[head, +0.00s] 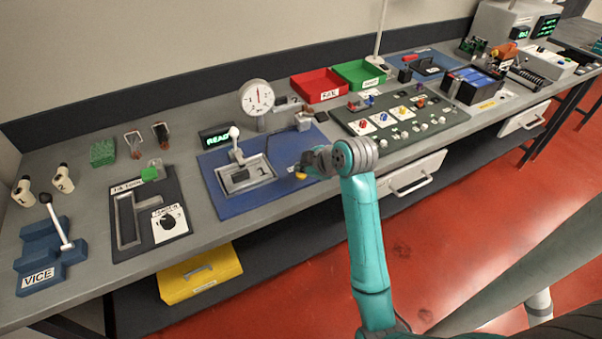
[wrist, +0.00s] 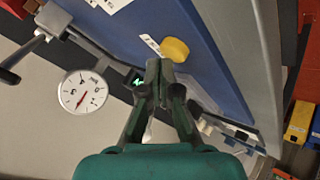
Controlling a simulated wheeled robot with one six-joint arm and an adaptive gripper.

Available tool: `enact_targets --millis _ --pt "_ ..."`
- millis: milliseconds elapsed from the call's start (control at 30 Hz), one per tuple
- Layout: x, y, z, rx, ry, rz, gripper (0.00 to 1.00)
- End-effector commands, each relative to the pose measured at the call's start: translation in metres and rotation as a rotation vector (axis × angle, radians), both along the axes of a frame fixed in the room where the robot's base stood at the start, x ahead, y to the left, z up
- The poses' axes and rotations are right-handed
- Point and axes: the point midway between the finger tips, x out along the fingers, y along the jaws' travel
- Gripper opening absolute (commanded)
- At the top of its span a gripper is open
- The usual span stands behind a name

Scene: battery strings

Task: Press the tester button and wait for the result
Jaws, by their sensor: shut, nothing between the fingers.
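The tester is a blue base plate (head: 246,205) with a lever, a clamped tray marked 1, a round dial gauge (head: 257,98) and a small display (head: 217,140) with green text that appears to say READY. A round yellow button (wrist: 175,49) sits near the plate's edge, and in the head view it shows partly beside my gripper (head: 302,170). In the wrist view, my gripper (wrist: 160,72) is shut and empty, with its tips just beside the button. I cannot tell whether they touch it. The gauge also shows in the wrist view (wrist: 83,92).
A fixture board (head: 118,243) and blue vice (head: 40,250) stand on the left. A red bin (head: 318,95), a green bin (head: 360,85) and a panel with coloured knobs (head: 455,118) lie right of the tester.

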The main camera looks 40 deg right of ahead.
Motion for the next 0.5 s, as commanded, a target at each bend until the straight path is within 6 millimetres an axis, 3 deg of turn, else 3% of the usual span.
enact_targets --millis 500 --pt "-0.0001 0.0001 -0.0045 0.000 0.000 0.000 0.00"
